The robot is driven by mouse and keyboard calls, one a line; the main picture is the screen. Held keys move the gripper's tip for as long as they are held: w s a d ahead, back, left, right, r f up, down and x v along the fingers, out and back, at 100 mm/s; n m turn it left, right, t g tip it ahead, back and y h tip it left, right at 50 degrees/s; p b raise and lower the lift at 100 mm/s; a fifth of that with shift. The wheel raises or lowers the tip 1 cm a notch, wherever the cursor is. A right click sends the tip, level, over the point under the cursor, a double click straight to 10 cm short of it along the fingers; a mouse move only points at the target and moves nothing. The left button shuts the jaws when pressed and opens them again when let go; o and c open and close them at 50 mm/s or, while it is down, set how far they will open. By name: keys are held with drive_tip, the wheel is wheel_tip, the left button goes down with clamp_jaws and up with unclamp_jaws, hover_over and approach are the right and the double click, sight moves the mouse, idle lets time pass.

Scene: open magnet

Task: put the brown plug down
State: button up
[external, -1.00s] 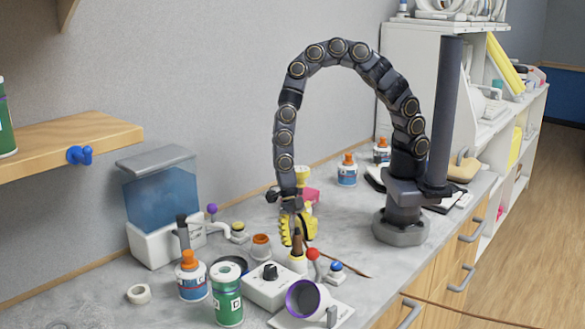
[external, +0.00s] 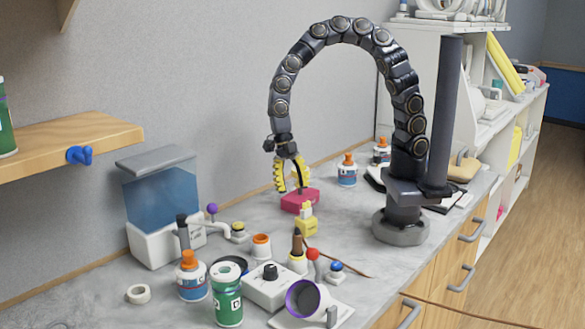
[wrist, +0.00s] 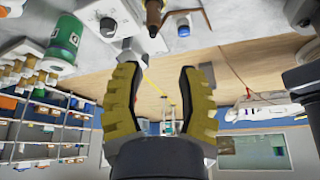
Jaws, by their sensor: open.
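The brown plug (external: 297,241) is a dark brown tapered piece. It stands upright on a small pale jar or base (external: 297,263) on the grey counter, with nothing of mine touching it. My gripper (external: 292,189) has yellow ridged fingers, spread apart and empty. In the external view it is above and slightly left of the plug, beside the pink block (external: 297,202); I cannot tell whether it touches the block. In the wrist view my gripper (wrist: 157,72) shows open fingers, with the brown plug (wrist: 153,14) beyond them at the top edge.
A yellow bottle (external: 306,222) stands close behind the plug. A red ball-topped piece (external: 313,254), a blue-topped piece (external: 336,268) and a white box with a black knob (external: 268,288) crowd the front. A thin brown stick (external: 345,264) lies to the right.

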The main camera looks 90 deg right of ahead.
drive_tip(key=s+d+r+m+h, duration=0.2)
drive_tip(key=s+d+r+m, duration=0.3)
drive_tip(key=s+m, duration=0.5)
drive_tip(key=s+d+r+m+h, duration=0.2)
drive_tip(key=s+d+r+m, duration=0.3)
drive_tip(key=s+m, duration=0.5)
drive_tip(key=shift+s+d+r+m, duration=0.2)
drive_tip(key=shift+d+r+m, duration=0.15)
drive_tip(key=shift+d+m, duration=0.4)
